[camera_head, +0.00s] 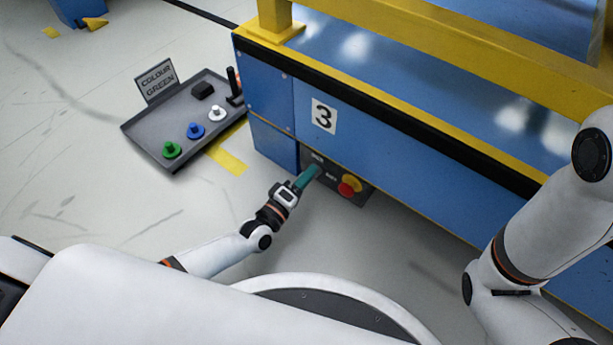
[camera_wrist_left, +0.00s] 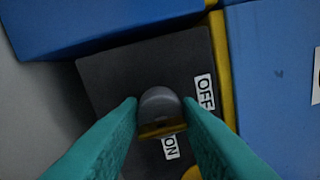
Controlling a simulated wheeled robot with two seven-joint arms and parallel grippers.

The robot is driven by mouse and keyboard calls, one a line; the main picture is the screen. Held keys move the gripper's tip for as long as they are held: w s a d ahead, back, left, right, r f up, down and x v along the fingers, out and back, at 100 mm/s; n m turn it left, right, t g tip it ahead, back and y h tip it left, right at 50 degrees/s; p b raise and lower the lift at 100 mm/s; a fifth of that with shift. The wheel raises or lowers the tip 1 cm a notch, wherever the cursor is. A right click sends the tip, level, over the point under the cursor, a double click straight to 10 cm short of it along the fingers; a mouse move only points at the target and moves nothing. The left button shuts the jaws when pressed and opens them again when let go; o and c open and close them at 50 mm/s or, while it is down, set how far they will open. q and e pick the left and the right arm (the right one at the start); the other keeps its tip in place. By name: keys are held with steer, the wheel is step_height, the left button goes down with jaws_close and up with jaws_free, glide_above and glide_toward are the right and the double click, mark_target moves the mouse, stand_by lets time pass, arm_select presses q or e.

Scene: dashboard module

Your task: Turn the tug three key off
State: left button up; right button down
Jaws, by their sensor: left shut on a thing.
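The blue tug marked 3 (camera_head: 322,116) stands at the right in the head view. Its dark control panel (camera_head: 341,193) is low on the side facing me, with a red and yellow button (camera_head: 350,185). In the left wrist view the key (camera_wrist_left: 160,104) is a grey knob with a brass-coloured edge, beside the OFF label (camera_wrist_left: 204,92) and the ON label (camera_wrist_left: 170,147). My left gripper (camera_head: 309,174), with teal fingers, is at the panel. Its fingers (camera_wrist_left: 161,108) are shut on the key, one on each side. My right gripper is not in view.
A grey tray (camera_head: 150,145) on the floor at left holds green, blue and white knobbed pieces and a dark block. A sign reading COLOUR GREEN (camera_head: 157,81) stands at its back edge. A yellow rail (camera_head: 440,62) runs above the tug.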

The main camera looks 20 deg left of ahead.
arm_select(q)
steer(key=o, duration=1)
steer(key=shift+c, duration=0.2)
steer(key=p+v, duration=0.6)
steer(key=v, duration=0.6)
steer(key=shift+s+f, duration=0.1)
steer(key=shift+s, duration=0.1)
